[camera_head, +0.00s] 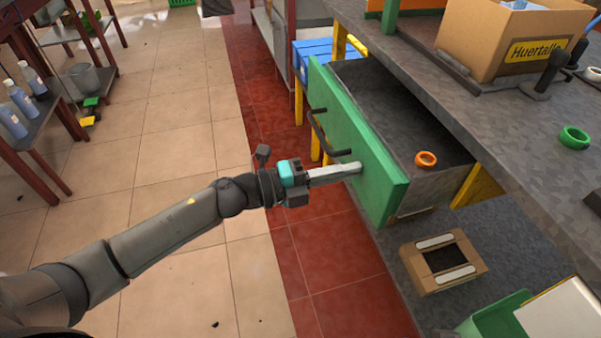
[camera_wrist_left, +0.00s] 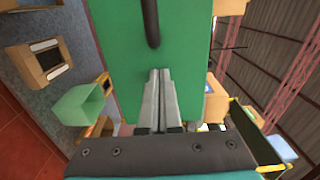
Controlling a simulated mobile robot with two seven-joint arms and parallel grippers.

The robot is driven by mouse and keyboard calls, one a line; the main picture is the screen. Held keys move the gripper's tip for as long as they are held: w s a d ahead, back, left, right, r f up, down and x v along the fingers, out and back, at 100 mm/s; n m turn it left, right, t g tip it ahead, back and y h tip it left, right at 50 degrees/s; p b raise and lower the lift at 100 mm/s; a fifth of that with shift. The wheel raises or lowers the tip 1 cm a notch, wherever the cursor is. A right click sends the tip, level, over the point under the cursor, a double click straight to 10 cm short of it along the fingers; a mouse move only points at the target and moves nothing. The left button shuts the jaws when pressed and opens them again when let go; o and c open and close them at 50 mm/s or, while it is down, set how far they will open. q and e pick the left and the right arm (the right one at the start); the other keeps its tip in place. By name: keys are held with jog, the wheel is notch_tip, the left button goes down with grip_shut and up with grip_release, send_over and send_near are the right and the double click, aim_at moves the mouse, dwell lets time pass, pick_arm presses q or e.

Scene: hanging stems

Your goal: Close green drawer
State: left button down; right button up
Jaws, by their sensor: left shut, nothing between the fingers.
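The green drawer (camera_head: 350,150) is pulled out from under the grey workbench, with its grey inside showing. It has a dark bar handle (camera_head: 323,135) on its front. An orange ring (camera_head: 426,159) lies inside the drawer. My left gripper (camera_head: 357,168) is shut and empty, its fingertips at the green front just below and right of the handle. In the left wrist view the shut fingers (camera_wrist_left: 160,75) point at the green front (camera_wrist_left: 118,50), with the handle (camera_wrist_left: 150,22) beyond them; contact looks likely but is not certain. My right gripper is not in view.
A cardboard box (camera_head: 505,45) and a green ring (camera_head: 574,137) are on the workbench top (camera_head: 500,140). A small carton (camera_head: 443,262) and a green bin (camera_head: 490,318) are below the drawer. The tiled floor on the left is mostly clear, with a bottle rack (camera_head: 40,130) at the far left.

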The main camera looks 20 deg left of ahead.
pick_arm(q)
jog(key=x, duration=0.7)
jog(key=shift+w+d+r+p, duration=0.1)
jog(key=shift+d+r+p, duration=0.05)
jog(key=shift+p, duration=0.15)
jog(key=x, duration=0.5)
jog(key=shift+w+d, duration=0.2)
jog(key=shift+d, duration=0.1)
jog(key=shift+w+d, duration=0.35)
jog(key=shift+d, duration=0.2)
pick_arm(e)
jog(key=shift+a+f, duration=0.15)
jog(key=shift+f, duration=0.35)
pick_arm(q)
jog(key=shift+w+d, duration=0.1)
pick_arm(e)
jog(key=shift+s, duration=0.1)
